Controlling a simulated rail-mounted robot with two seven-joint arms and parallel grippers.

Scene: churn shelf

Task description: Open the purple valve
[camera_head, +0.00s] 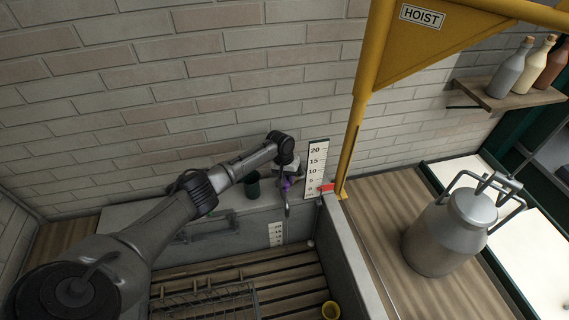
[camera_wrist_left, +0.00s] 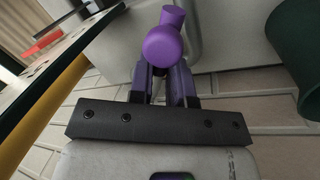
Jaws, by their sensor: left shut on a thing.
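The purple valve (camera_wrist_left: 164,45) shows large in the left wrist view, with a round knob at its near end. It also shows as a small purple spot in the head view (camera_head: 287,184), beside a thin grey pipe by the back wall. My left gripper (camera_wrist_left: 163,78) is shut on the purple valve, its two fingers close together behind the knob. In the head view the left arm reaches in from the left and hides most of the gripper. How far the valve is turned cannot be told. My right gripper is not in view.
A dark green cup (camera_head: 252,186) stands just left of the valve. A white scale board (camera_head: 317,170) and the yellow hoist post (camera_head: 352,140) stand to its right. A grey churn (camera_head: 447,236) stands on the right counter.

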